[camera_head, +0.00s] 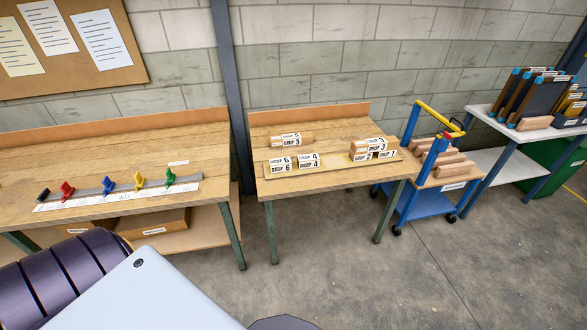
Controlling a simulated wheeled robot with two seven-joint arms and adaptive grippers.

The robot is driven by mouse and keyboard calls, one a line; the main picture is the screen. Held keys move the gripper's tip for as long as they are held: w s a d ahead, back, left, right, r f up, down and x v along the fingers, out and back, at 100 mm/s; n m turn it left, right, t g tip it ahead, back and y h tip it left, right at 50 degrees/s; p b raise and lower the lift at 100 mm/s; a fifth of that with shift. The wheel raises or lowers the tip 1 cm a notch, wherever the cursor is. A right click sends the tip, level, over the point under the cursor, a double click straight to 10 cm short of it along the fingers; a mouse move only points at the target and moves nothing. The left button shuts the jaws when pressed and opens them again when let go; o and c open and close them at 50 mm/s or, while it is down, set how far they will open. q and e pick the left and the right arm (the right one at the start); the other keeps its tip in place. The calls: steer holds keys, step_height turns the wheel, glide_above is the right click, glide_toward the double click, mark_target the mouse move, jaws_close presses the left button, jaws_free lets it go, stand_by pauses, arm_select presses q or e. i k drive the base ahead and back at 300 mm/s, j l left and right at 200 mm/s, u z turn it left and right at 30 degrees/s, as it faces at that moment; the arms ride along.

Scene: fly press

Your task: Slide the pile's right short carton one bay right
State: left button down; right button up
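Several small brown cartons with white labels sit on the middle wooden table (335,118). A pile (368,146) stands on the table's right half. One carton (375,144) lies on top, and two shorter ones show below it at the front. The right short carton (387,154) is at the pile's lower right. Its label looks like DROP 1, but the print is small. More labelled cartons stand at the left front (280,165), with another (308,161) beside them. A longer one (291,139) lies behind. Bay edges are hard to make out. Neither gripper shows.
A left bench (110,150) holds a rail with coloured clamps (137,180). A blue trolley (410,200) with wooden blocks stands right of the middle table. A white-topped stand (520,128) is farther right. The floor (350,285) in front is clear.

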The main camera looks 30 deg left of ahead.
mark_target(309, 160)
steer(key=i+l+u, duration=0.95)
steer(key=l+u, duration=0.15)
steer(key=l, duration=0.2)
steer(key=i+l+u, duration=0.25)
steer(key=l, duration=0.15)
steer(key=l+u, duration=0.25)
steer(key=l, duration=0.2)
steer(key=i+l+u, duration=0.1)
steer(key=l+u, duration=0.2)
steer(key=l, duration=0.2)
steer(key=l+u, duration=0.25)
steer(key=l, duration=0.2)
